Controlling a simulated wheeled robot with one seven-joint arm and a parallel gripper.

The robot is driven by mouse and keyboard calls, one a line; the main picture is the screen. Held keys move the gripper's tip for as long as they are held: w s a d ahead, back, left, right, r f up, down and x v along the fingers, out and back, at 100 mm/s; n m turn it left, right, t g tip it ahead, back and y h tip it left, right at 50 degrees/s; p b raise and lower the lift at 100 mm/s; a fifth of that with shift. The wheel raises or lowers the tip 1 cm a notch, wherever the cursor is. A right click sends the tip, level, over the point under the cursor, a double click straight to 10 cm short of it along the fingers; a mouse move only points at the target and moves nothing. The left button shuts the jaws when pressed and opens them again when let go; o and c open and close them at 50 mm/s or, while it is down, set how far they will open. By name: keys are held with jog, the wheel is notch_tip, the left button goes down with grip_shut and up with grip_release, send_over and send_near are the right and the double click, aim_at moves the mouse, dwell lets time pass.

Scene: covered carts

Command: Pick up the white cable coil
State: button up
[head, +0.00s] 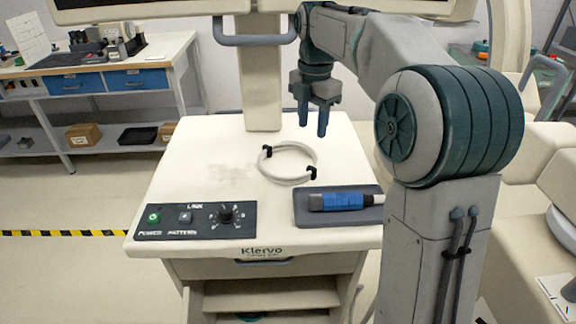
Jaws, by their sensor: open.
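The white cable coil (288,180) lies flat on the cream top of the cart (200,170). It is a ring with black clips at its upper left and lower right. My gripper (312,133) hangs above the cart top, up and to the right of the coil in the head view. Its blue-grey fingers point down, with a gap between them and nothing held. It appears apart from the coil.
A dark tray (376,214) with a blue and black handheld device (340,201) sits just right of the coil. A control panel (196,220) is at the front left. The cart's column (262,80) rises behind. The cart top left of the coil is clear.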

send_over(307, 169)
jog(key=f, duration=0.8)
jog(key=shift+d+f+b, duration=0.3)
jog(key=shift+f+b, duration=0.05)
jog(key=shift+a+f, duration=0.15)
jog(key=shift+f, duration=1.2)
jog(key=shift+a+f, duration=0.15)
jog(key=shift+f, duration=1.2)
jog(key=shift+r, duration=0.1)
grip_shut()
